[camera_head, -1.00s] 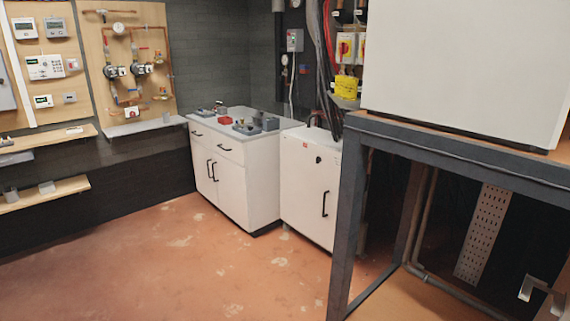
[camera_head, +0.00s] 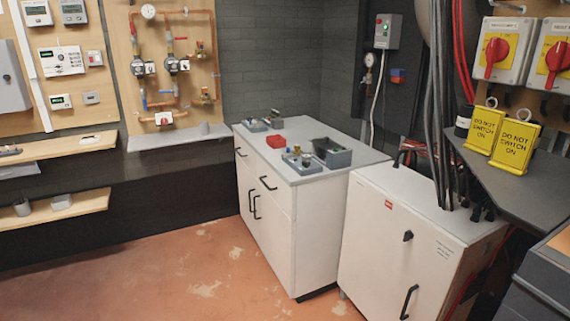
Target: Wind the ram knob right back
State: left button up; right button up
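I cannot make out a ram knob for certain in the head view. Small devices stand on the white cabinet's worktop (camera_head: 305,130): a grey tray with small fittings (camera_head: 300,160), a dark open-topped box (camera_head: 332,152), a red box (camera_head: 276,141) and a further grey device (camera_head: 256,125) behind. They are too small to tell whether one carries the knob. Neither of my grippers shows in the present view.
A white unit with a black handle (camera_head: 395,240) stands right of the cabinet. A dark shelf (camera_head: 525,185) holds yellow "do not switch on" tags (camera_head: 515,145) below red rotary switches (camera_head: 497,55). Pipework boards (camera_head: 180,85) hang on the wall. The floor (camera_head: 190,275) in front is clear.

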aim_at(305, 163)
jog(key=i+j, duration=0.35)
jog(key=i+j+u, duration=0.1)
jog(key=i+j, duration=0.25)
jog(key=i, duration=0.2)
jog(key=i+j, duration=0.3)
jog(key=i, duration=0.15)
